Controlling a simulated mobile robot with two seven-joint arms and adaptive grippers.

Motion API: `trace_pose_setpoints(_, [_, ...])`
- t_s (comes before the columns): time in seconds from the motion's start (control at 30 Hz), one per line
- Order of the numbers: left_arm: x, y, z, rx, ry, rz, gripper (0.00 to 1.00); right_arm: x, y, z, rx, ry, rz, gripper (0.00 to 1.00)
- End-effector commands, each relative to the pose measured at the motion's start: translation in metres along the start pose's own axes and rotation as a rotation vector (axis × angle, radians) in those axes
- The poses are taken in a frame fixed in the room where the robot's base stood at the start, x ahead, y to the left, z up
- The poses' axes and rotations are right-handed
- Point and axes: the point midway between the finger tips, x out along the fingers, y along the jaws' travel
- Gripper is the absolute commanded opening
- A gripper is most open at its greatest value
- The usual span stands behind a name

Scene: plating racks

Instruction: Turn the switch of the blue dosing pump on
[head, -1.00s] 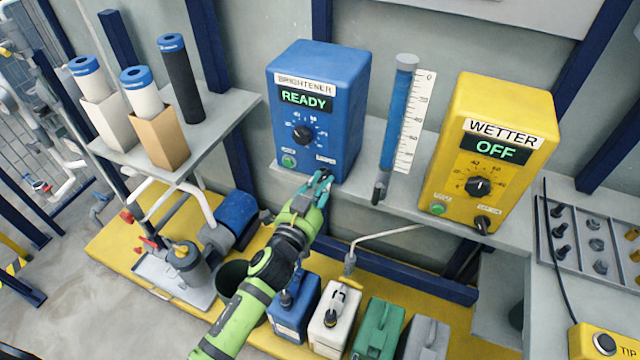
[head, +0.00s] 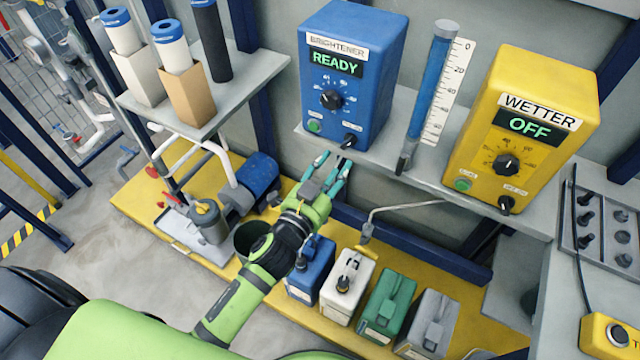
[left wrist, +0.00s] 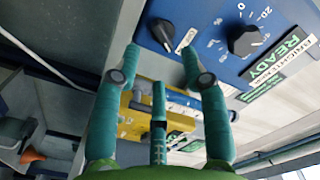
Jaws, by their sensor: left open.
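The blue dosing pump (head: 352,72) stands on the grey shelf, with a "BRIGHTENER" label and a display (head: 335,64) reading READY. Its black switch knob (head: 349,141) sits at the lower right of its face, beside a green button (head: 314,126) at the lower left. A larger dial (head: 331,99) is above them. My left gripper (head: 332,162) is open and empty, just below and left of the switch, apart from it. In the left wrist view the switch (left wrist: 162,32) shows between and beyond the teal fingers (left wrist: 160,75). My right gripper is not seen.
A yellow pump (head: 528,125) reading OFF stands to the right, past a blue gauge tube (head: 428,95). The shelf edge (head: 420,183) runs below the pumps. Several canisters (head: 387,305) stand below, and rolls in boxes (head: 185,95) stand on the left shelf.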

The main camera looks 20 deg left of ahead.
Motion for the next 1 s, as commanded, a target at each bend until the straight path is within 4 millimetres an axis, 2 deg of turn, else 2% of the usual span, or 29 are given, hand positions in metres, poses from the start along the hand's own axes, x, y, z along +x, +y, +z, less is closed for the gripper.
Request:
trace_pose_setpoints(0.1, [-0.027,0.0,0.001,0.0,-0.003,0.001,0.44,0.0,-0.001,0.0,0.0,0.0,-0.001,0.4])
trace_pose_setpoints(0.33, [-0.057,0.0,0.0,0.0,0.0,-0.001,0.44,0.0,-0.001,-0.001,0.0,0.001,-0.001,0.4])
trace_pose_setpoints(0.5, [-0.064,-0.001,0.0,0.002,0.0,-0.001,0.44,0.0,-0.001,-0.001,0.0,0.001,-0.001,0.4])
trace_pose_setpoints(1.0, [-0.064,0.0,0.0,0.001,0.0,-0.001,0.44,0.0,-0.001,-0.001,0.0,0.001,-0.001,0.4])
